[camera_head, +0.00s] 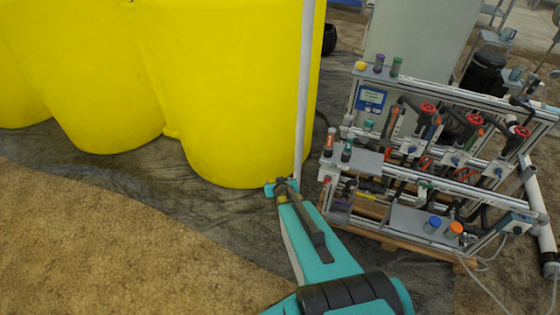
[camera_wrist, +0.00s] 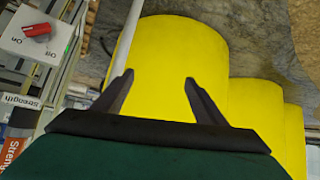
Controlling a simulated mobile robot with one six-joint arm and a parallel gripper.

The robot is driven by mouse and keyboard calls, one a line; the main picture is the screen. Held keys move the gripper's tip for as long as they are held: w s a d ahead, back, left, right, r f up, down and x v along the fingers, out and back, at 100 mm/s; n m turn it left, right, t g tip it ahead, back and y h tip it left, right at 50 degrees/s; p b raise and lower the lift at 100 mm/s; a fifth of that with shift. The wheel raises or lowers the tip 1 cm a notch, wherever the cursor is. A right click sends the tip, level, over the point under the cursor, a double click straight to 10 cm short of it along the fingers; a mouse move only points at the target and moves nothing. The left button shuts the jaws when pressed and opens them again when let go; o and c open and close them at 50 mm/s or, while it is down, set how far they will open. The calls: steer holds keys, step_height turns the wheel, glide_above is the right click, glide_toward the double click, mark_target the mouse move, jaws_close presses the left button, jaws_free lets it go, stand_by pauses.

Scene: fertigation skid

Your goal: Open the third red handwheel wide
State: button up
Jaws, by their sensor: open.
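Three red handwheels stand in a row on the upper pipework of the skid (camera_head: 445,92) in the head view: the left one (camera_head: 427,108), the middle one (camera_head: 475,119) and the right one (camera_head: 522,131). Counted from the left, the right one is third. More red fittings (camera_head: 425,163) sit lower and are too small to tell apart. My gripper (camera_head: 283,184) is left of the skid, apart from all the handwheels. In the wrist view my gripper (camera_wrist: 158,79) has its fingers spread, with nothing between them. No handwheel can be made out in the wrist view.
Large yellow tanks (camera_head: 225,90) stand at the left and also fill the wrist view (camera_wrist: 160,60). A pale upright pole (camera_head: 305,80) rises by my gripper. A white box with a red switch (camera_wrist: 37,29) shows at the wrist view's left. Floor at lower left is clear.

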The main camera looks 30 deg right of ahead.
steer(key=s+a+f+n+g+y, duration=0.1)
steer(key=s+a+f+g, duration=0.4)
steer(key=s, duration=0.3)
steer(key=s+a+f+g, duration=0.2)
steer(key=s+a+f, duration=0.3)
steer(key=s, duration=0.4)
steer(key=s+a+r+n+g+y, duration=0.1)
steer(key=s+a+g, duration=0.2)
steer(key=s+a, duration=0.3)
steer(key=s+a+r+n+g+y, duration=0.1)
steer(key=s+a+g, duration=0.3)
steer(key=s, duration=0.9)
steer(key=a+n, duration=0.1)
steer(key=a, duration=0.1)
steer(key=shift+a+g+y, duration=0.3)
steer(key=shift+a+y, duration=0.1)
steer(key=shift+w, duration=0.1)
steer(key=c, duration=0.9)
steer(key=shift+o, duration=0.2)
steer(key=shift+d, duration=0.15)
